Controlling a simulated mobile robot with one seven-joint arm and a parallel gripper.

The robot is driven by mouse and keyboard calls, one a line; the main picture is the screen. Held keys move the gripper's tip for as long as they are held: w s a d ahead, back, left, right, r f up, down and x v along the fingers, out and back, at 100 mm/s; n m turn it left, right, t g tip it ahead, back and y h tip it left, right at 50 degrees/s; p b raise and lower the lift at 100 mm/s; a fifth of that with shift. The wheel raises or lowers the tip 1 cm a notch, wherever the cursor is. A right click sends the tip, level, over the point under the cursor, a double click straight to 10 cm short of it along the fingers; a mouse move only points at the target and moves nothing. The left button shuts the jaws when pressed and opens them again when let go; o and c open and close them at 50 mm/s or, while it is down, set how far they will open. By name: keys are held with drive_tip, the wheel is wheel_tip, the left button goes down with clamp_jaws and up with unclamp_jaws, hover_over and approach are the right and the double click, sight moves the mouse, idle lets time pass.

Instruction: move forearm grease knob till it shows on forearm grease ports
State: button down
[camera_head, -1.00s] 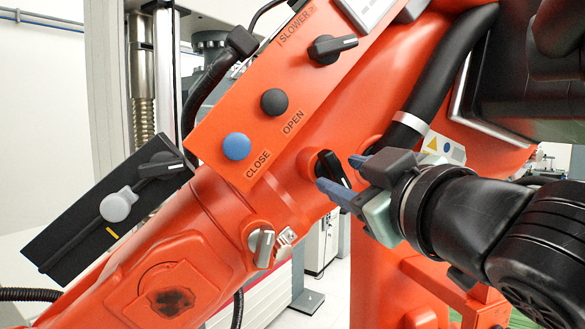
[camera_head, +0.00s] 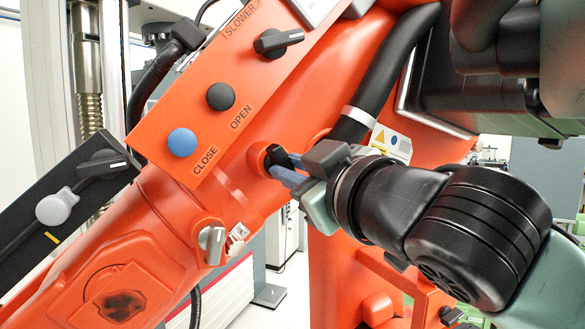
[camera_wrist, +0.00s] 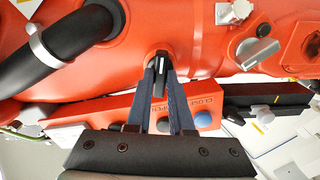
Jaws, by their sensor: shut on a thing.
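A black pointer knob with a white line sits in a round orange recess on the orange forearm (camera_head: 155,235). My gripper (camera_head: 283,168) reaches it from the right, and its blue fingers are shut on the black knob (camera_head: 276,155). In the wrist view, my gripper (camera_wrist: 161,75) has a finger on each side of the black knob (camera_wrist: 160,62), whose white line shows between the tips. A second, silver knob (camera_head: 211,240) sits lower left on the forearm, beside small metal fittings (camera_head: 237,236). No label naming the grease ports is readable.
An orange panel with a blue CLOSE button (camera_head: 182,142), a black OPEN button (camera_head: 221,96) and a SLOWER knob (camera_head: 278,41) is close above my gripper. A thick black hose (camera_head: 385,75) runs at upper right. A black panel (camera_head: 75,190) is at left.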

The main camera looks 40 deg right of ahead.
drive_tip(key=shift+m, duration=7.5)
drive_tip(key=c, duration=0.8)
unclamp_jaws()
